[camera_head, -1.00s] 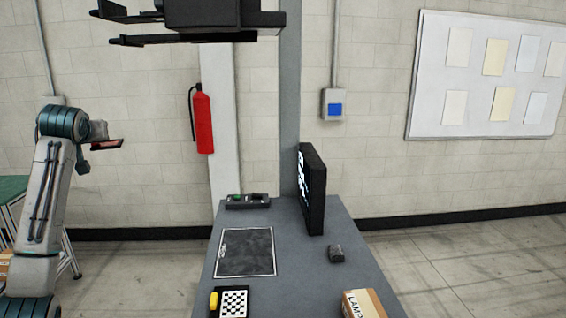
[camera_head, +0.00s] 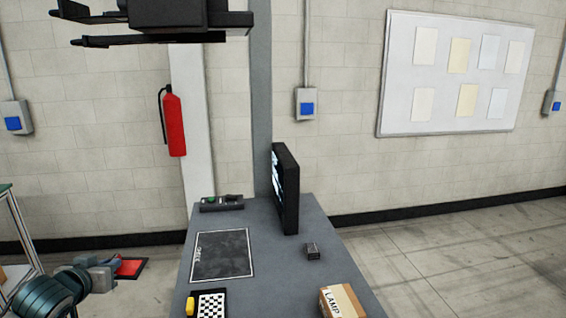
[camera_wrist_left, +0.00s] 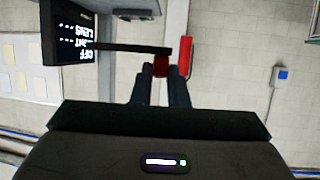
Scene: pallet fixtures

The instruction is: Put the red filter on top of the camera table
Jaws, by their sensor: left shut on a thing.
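The red filter (camera_head: 130,267) is a flat red square with a dark border, low at the left of the head view. My left gripper (camera_head: 109,264) is shut on it and holds it out to the left of the grey table (camera_head: 276,262), apart from it. In the left wrist view, a red piece (camera_wrist_left: 160,66) shows between the two fingertips (camera_wrist_left: 165,72); most of the filter is hard to make out there. The camera table's dark marked panel (camera_head: 222,255) lies flat and empty on the grey top. My right gripper is not in view.
A monitor (camera_head: 286,188) and a grey post (camera_head: 262,100) stand at the table's back. A black forked fixture (camera_head: 190,20) hangs overhead. A control box (camera_head: 221,203), small dark block (camera_head: 312,250), checkered board (camera_head: 211,305) and lamp carton (camera_head: 340,302) are on the table.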

